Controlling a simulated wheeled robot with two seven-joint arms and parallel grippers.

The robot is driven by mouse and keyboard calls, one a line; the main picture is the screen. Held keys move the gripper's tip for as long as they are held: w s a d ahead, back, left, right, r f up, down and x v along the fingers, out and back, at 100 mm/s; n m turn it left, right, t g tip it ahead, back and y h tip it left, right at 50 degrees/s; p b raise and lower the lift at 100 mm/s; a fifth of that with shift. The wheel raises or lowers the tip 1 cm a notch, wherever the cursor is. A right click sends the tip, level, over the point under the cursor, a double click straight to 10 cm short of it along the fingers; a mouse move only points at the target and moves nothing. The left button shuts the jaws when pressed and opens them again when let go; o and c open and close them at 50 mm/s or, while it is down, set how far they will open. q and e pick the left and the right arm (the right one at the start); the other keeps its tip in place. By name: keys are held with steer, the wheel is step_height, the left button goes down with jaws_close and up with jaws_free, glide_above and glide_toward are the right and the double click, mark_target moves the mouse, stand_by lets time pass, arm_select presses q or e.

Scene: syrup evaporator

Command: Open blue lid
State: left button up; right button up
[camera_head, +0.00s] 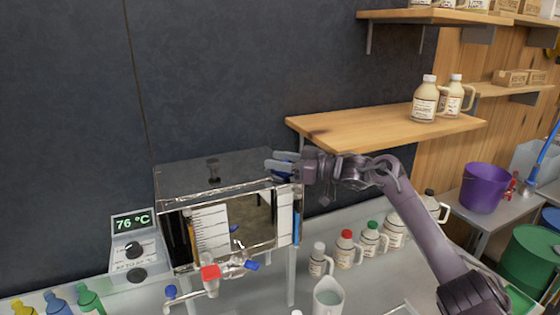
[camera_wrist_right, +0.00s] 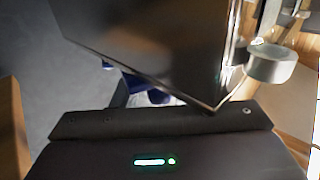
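The evaporator is a clear-fronted box with a dark top (camera_head: 190,174) and a small black knob (camera_head: 213,170). My right gripper (camera_head: 278,161) is at its upper right back corner, with pale blue-grey fingers pointing left. Blue shows beside the fingers in the head view, and a dark blue part (camera_wrist_right: 150,92) shows in the right wrist view, partly hidden behind the dark box edge. I cannot tell whether it is the blue lid, or whether the fingers touch it. The finger gap is too small to judge. My left gripper is out of view.
A wooden shelf (camera_head: 370,130) is just above and behind my right arm. A temperature controller (camera_head: 137,250) reading 76 °C stands left of the box.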

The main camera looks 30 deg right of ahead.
steer(key=shift+r, duration=0.1)
step_height(320, 180, up, 20)
steer(key=b, duration=0.2)
stand_by(0.4)
